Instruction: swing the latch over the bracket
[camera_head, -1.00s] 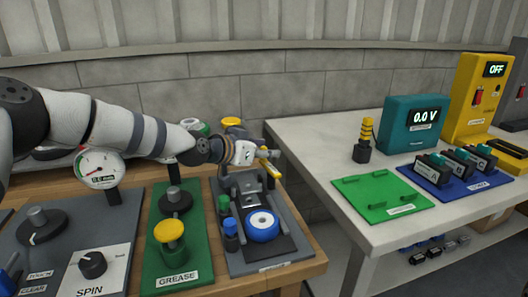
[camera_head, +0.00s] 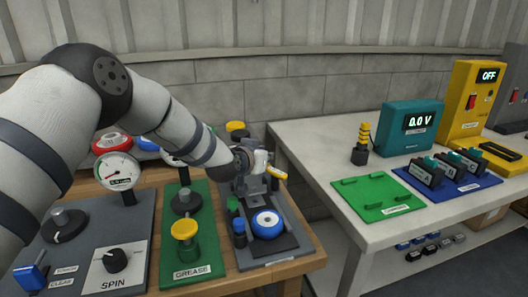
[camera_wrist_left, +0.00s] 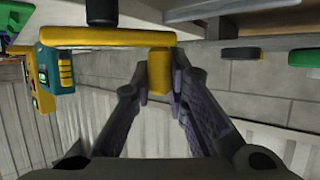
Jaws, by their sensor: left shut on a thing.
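The latch is a yellow bar (camera_head: 277,173) at the top of a grey fixture on the grey board, at the right end of the wooden bench. In the left wrist view the yellow latch (camera_wrist_left: 110,40) runs across the top, with a yellow stub between my fingers. My left gripper (camera_head: 262,160) is shut on this stub; it also shows in the left wrist view (camera_wrist_left: 159,75). The grey bracket (camera_head: 254,186) seems to be the block below the gripper; my arm partly hides it. I cannot tell how the latch sits against it. My right gripper is out of view.
A blue wheel (camera_head: 266,224) and a blue-capped knob (camera_head: 239,228) stand on the same board. The green grease board (camera_head: 187,250) with a yellow knob is to the left. A white table (camera_head: 330,132) with meters stands across a gap to the right.

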